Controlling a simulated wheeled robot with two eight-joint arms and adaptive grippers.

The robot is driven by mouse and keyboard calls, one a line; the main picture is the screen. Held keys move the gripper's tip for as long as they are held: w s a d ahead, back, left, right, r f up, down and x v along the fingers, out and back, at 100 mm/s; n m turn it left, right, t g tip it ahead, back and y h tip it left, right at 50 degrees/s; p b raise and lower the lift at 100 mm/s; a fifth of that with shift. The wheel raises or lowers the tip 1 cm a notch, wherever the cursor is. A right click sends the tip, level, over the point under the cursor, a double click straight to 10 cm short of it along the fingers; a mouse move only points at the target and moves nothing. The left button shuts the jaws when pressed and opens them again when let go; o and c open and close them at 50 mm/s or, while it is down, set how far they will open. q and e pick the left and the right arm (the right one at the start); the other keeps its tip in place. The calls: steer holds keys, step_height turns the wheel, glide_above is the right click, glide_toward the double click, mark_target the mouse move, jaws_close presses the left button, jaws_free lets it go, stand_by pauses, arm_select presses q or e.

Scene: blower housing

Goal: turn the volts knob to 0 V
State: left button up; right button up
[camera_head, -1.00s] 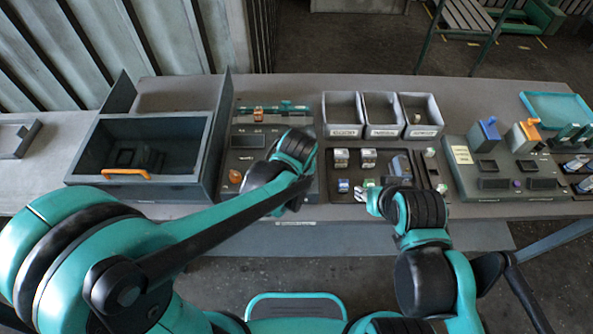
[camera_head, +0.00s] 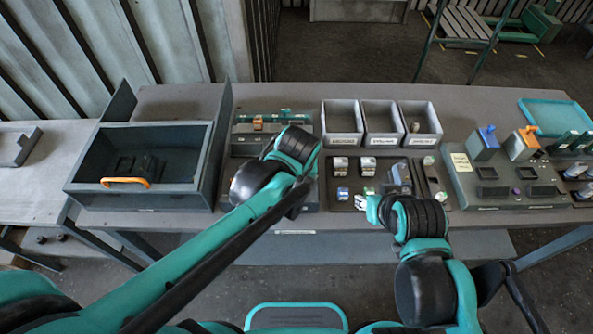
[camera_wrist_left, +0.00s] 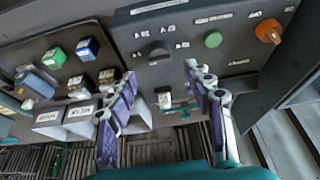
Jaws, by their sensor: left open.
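The test panel (camera_wrist_left: 225,60) fills the upper middle of the left wrist view. A dark knob (camera_wrist_left: 158,56) with small labels around it looks like the volts knob; the label text and its exact setting are too small to read. A green button (camera_wrist_left: 213,40) and an orange knob (camera_wrist_left: 268,32) sit on the same panel. My left gripper (camera_wrist_left: 160,75) is open, its two purple-padded fingers apart with the dark knob seen between and beyond their tips. In the head view my left wrist covers most of the panel. My right gripper (camera_head: 364,204) hovers by the parts tray, its jaws unclear.
A grey bin with an orange handle (camera_head: 125,183) stands left of the panel. To the right are the parts tray (camera_head: 345,204) with small blocks and three grey labelled bins (camera_head: 380,138). A fixture with blue (camera_head: 488,136) and orange levers is farther right.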

arm_select(q)
steer(key=v, duration=0.5)
steer(key=shift+r, duration=0.15)
steer(key=s+a+f+t+b, duration=0.1)
steer(key=s+a+f+b, duration=0.1)
steer(key=a, duration=0.7)
steer(key=s+a+f+t+b, duration=0.1)
steer(key=s+a+f, duration=0.3)
steer(key=a, duration=0.5)
steer(key=shift+s+t+b, duration=0.4)
steer(key=shift+s+b, duration=0.15)
steer(key=shift+c, duration=0.3)
stand_by(0.5)
